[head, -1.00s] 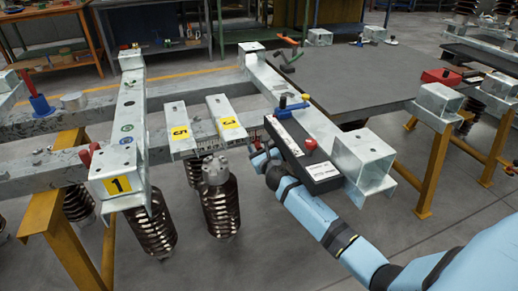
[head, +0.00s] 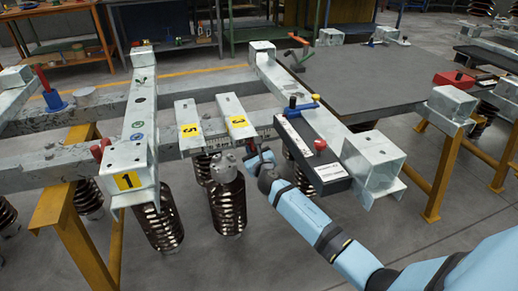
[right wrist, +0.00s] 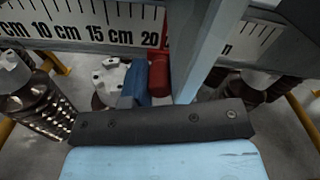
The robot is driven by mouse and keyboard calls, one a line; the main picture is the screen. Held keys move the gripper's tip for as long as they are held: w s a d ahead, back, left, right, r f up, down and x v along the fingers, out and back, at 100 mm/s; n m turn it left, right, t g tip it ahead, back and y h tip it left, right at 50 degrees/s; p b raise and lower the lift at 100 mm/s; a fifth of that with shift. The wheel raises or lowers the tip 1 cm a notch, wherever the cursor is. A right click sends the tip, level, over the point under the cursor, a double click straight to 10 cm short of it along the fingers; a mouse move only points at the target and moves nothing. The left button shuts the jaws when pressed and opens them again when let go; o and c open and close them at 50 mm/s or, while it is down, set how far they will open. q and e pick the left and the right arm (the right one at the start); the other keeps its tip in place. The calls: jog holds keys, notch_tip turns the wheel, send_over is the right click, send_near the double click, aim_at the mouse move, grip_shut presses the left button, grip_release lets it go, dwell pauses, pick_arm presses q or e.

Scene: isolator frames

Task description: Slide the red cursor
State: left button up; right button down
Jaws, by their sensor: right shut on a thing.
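The red cursor (head: 250,147) sits on the front rail, just right of the plate marked 3, partly hidden by my gripper. In the right wrist view the red cursor (right wrist: 158,76) stands at the white ruler strip (right wrist: 100,32), just past the 20 cm mark. My right gripper (head: 254,157) reaches up to the rail from the lower right and is shut on the red cursor. In the right wrist view a blue finger shows left of the cursor and a broad pale finger right of it. My left gripper is not in view.
Plates marked 5 (head: 187,128) and 3 (head: 236,119) lie across the rails. A bracket marked 1 (head: 129,172) is at left. A black box with a red button (head: 320,145) stands right of my gripper. Ribbed insulators (head: 229,205) hang below.

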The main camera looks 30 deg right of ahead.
jog(key=c, duration=1)
grip_release()
jog(key=shift+s, duration=0.1)
pick_arm(q)
jog(key=p, duration=0.1)
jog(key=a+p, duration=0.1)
jog(key=p, duration=0.1)
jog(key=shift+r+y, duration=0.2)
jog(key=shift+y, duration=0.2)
pick_arm(e)
jog(key=v, duration=1.3)
jog(key=shift+s+a, duration=0.15)
jog(key=shift+s, duration=0.15)
